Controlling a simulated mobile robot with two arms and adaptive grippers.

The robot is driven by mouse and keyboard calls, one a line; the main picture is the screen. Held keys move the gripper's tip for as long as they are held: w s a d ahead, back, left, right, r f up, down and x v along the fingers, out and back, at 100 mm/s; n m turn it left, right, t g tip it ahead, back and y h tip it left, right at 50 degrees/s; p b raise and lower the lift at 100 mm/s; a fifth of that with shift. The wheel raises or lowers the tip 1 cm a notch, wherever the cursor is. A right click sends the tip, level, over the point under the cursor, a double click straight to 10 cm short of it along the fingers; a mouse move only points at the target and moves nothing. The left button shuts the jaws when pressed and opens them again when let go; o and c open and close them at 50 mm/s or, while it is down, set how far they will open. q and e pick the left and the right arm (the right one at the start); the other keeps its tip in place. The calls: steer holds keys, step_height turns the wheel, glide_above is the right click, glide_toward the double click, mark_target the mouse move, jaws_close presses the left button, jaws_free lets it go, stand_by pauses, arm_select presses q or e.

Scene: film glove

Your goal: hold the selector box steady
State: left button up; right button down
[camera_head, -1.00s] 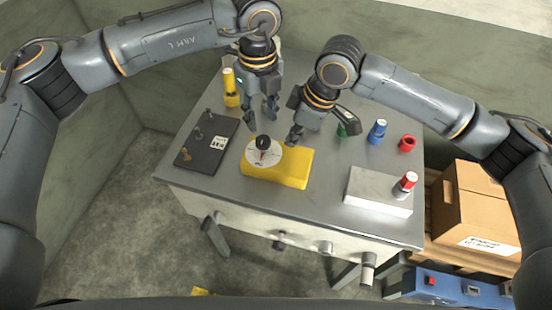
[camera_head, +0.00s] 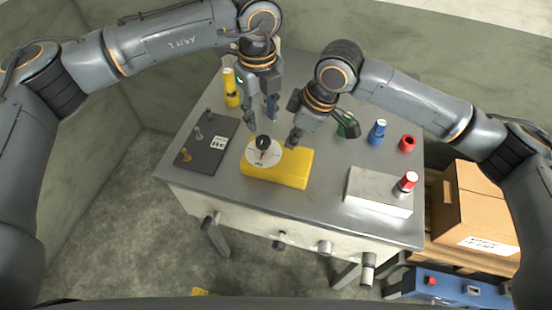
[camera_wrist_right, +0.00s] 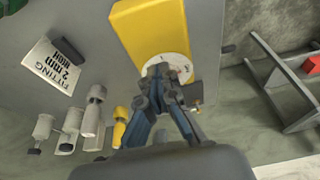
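The selector box is a yellow block (camera_head: 292,168) with a white dial (camera_head: 264,156) and a black knob (camera_head: 263,142) at its left end. It lies flat on the grey table. My left gripper (camera_head: 261,117) is open and empty above and behind the knob, its two fingers apart. My right gripper (camera_head: 293,138) is at the back edge of the box, close to the dial, with its fingertips together. In the right wrist view the yellow box (camera_wrist_right: 150,30) runs up from the fingertips (camera_wrist_right: 160,72), which cover part of the dial and hide the knob. Contact cannot be told.
A dark plate (camera_head: 205,157) with pegs and a label lies left of the box. Yellow (camera_head: 230,88), green (camera_head: 348,125), blue (camera_head: 377,132) and red (camera_head: 407,144) pieces stand behind. A pale block (camera_head: 378,191) with a red-capped piece (camera_head: 405,184) is right. The front table strip is clear.

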mark_target(289, 160)
steer(key=shift+f, duration=0.55)
steer(key=shift+f, duration=0.15)
steer(key=shift+f, duration=0.85)
steer(key=shift+f, duration=0.35)
steer(key=shift+f, duration=0.55)
steer(key=shift+s+f, duration=0.25)
steer(key=shift+f, duration=0.1)
stand_by(1.6)
